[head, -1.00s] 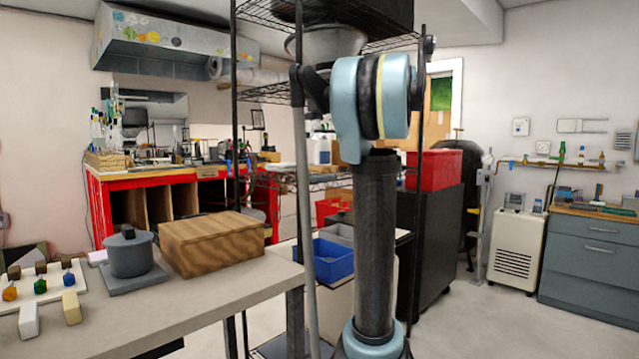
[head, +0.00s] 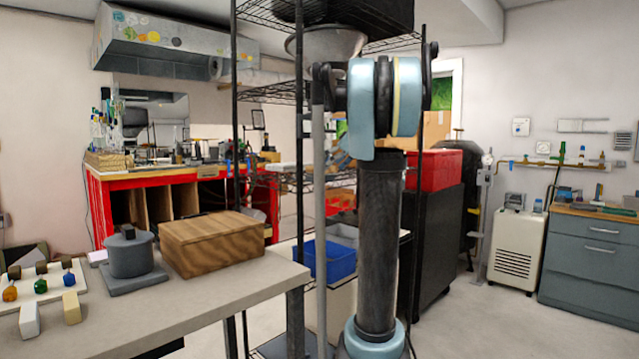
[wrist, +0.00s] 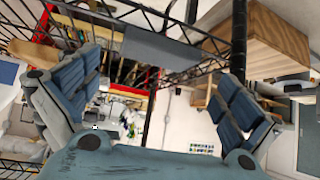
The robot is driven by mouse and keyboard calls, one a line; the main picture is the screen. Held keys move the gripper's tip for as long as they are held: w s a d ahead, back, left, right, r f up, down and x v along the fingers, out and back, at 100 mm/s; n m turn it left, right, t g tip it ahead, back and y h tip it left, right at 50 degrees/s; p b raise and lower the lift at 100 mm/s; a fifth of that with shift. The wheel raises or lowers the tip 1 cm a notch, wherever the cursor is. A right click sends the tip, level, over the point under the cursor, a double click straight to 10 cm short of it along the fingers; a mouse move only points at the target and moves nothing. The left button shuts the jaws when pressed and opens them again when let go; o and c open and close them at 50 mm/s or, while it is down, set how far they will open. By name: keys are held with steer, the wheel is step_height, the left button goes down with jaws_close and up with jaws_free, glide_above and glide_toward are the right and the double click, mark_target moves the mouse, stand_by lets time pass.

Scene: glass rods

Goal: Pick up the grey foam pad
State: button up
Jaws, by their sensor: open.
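A flat grey slab (wrist: 165,47) that looks like the grey foam pad lies at black wire shelving in the wrist view, top centre. Its thickness and what bears it are hard to make out. My gripper (wrist: 157,68) is open and empty, with its blue-grey fingers spread wide. The slab appears beyond the fingertips, toward the upper middle, and apart from them. In the head view my gripper is mostly hidden behind my arm, and I cannot make out the slab surely on the rack.
Black wire shelving (head: 238,130) with posts stands around my arm. On the table (head: 215,295) are a grey pot (head: 130,256) on a grey base and a wooden box (head: 212,243). A blue bin (head: 330,262) sits lower.

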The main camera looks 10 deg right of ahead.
mark_target(320, 176)
steer(key=shift+x, duration=2.6)
steer(key=shift+d+r, duration=0.1)
steer(key=c, duration=0.7)
